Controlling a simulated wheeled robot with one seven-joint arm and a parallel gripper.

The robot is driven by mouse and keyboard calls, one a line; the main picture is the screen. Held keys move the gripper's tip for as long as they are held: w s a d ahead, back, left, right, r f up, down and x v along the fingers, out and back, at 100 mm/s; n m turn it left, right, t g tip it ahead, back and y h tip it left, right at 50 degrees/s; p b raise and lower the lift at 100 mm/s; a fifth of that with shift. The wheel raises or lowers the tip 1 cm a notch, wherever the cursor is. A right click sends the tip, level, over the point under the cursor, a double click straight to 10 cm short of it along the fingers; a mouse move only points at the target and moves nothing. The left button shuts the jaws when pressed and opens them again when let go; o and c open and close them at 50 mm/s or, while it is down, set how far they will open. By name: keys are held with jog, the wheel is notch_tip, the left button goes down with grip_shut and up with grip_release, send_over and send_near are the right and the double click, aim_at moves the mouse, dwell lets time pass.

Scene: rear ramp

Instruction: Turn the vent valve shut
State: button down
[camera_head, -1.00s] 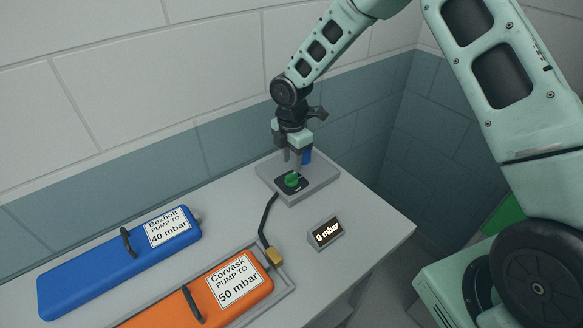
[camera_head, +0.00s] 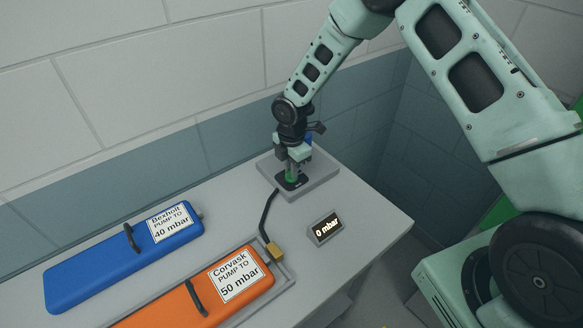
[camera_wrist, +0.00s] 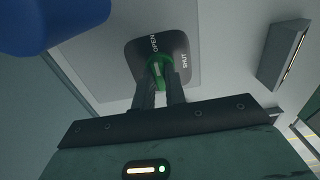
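The vent valve has a green knob (camera_head: 291,177) on a dark plate, set on a grey block (camera_head: 325,184) at the back of the bench. In the wrist view the knob (camera_wrist: 158,66) sits below the word OPEN, with SHUT to its right. The knob's pale mark points roughly towards OPEN. My gripper (camera_head: 291,169) reaches down over the knob. In the wrist view its two dark fingers (camera_wrist: 160,82) stand close together on either side of the knob and seem to grip it. The fingers hide part of the knob.
A small display (camera_head: 325,228) reads 0 mbar. A blue case (camera_head: 85,272) labelled Bexholt and an orange case (camera_head: 165,308) labelled Corvask lie in front. A dark hose (camera_head: 266,217) runs from the block to a brass fitting (camera_head: 273,251). A blue thing (camera_wrist: 50,20) fills the wrist view's upper left.

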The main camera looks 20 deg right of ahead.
jog(key=m+b, duration=0.3)
jog(key=shift+f+m, duration=0.1)
jog(key=shift+m, duration=0.3)
jog(key=m+b, duration=0.3)
jog(key=m, duration=0.2)
jog(key=shift+m, duration=0.3)
jog(key=m+b, duration=0.2)
jog(key=m, duration=0.2)
jog(key=shift+m+b, duration=0.5)
jog(key=shift+m, duration=1.7)
jog(key=shift+r, duration=0.2)
jog(key=c, duration=1.4)
grip_release()
jog(key=shift+c, duration=0.2)
